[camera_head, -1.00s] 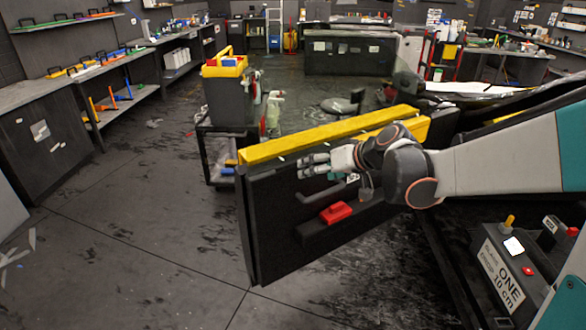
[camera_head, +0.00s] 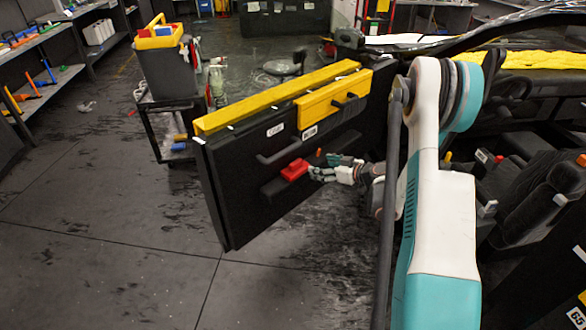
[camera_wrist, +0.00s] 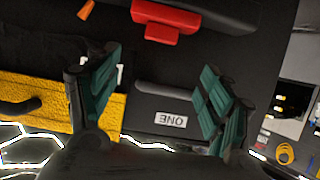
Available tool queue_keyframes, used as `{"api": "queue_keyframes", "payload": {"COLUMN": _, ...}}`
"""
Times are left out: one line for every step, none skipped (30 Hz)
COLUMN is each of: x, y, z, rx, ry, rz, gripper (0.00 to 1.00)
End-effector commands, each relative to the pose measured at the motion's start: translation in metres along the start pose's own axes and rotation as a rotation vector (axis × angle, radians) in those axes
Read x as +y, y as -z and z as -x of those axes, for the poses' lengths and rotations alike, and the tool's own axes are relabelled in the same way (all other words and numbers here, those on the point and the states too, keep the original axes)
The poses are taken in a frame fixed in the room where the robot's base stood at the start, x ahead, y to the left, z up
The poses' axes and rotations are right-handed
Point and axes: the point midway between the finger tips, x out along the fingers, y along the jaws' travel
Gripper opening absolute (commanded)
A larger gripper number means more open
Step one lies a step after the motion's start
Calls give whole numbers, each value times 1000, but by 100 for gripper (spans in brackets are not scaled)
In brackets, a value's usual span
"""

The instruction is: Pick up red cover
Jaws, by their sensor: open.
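The red cover (camera_head: 294,170) is a small block on a ledge of the black open door panel (camera_head: 235,200). My gripper (camera_head: 322,170) is just right of the red cover in the head view, in front of the door. In the wrist view my gripper (camera_wrist: 160,72) has its two green-padded fingers spread wide with nothing between them. Contact with the cover cannot be seen.
Yellow strips (camera_head: 280,95) and a yellow box (camera_head: 335,95) top the door. A dark handle (camera_head: 285,150) is above the red cover. An orange piece (camera_wrist: 86,10) is near it. A cart (camera_head: 165,115) stands behind.

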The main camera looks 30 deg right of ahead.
Motion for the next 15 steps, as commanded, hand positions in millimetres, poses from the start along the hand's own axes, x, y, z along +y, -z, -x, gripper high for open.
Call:
{"api": "queue_keyframes", "payload": {"x": 1, "y": -2, "z": -3, "rx": 2, "ry": -1, "rz": 3, "gripper": 73}}
{"api": "queue_keyframes", "payload": {"x": 1, "y": -3, "z": -7, "rx": 2, "ry": 0, "rz": 4, "gripper": 73}}
{"api": "queue_keyframes", "payload": {"x": 1, "y": -4, "z": -12, "rx": 2, "ry": 0, "rz": 5, "gripper": 73}}
{"api": "queue_keyframes", "payload": {"x": 0, "y": -4, "z": -17, "rx": 2, "ry": 1, "rz": 5, "gripper": 73}}
{"api": "queue_keyframes", "payload": {"x": 0, "y": -5, "z": -23, "rx": 2, "ry": 1, "rz": 5, "gripper": 73}}
{"api": "queue_keyframes", "payload": {"x": 0, "y": -5, "z": -31, "rx": 2, "ry": 1, "rz": 6, "gripper": 73}}
{"api": "queue_keyframes", "payload": {"x": 0, "y": -5, "z": -37, "rx": 2, "ry": 1, "rz": 6, "gripper": 73}}
{"api": "queue_keyframes", "payload": {"x": 0, "y": -5, "z": -43, "rx": 2, "ry": 1, "rz": 6, "gripper": 73}}
{"api": "queue_keyframes", "payload": {"x": 0, "y": -5, "z": -51, "rx": 2, "ry": 2, "rz": 5, "gripper": 73}}
{"api": "queue_keyframes", "payload": {"x": 0, "y": -5, "z": -56, "rx": 2, "ry": 2, "rz": 5, "gripper": 73}}
{"api": "queue_keyframes", "payload": {"x": 0, "y": -4, "z": -61, "rx": 2, "ry": 1, "rz": 4, "gripper": 73}}
{"api": "queue_keyframes", "payload": {"x": 1, "y": -4, "z": -67, "rx": 2, "ry": 0, "rz": 4, "gripper": 73}}
{"api": "queue_keyframes", "payload": {"x": 1, "y": -4, "z": -71, "rx": 2, "ry": 0, "rz": 4, "gripper": 73}}
{"api": "queue_keyframes", "payload": {"x": 0, "y": -4, "z": -75, "rx": 2, "ry": 1, "rz": 4, "gripper": 73}}
{"api": "queue_keyframes", "payload": {"x": 0, "y": -4, "z": -78, "rx": 2, "ry": 1, "rz": 4, "gripper": 73}}
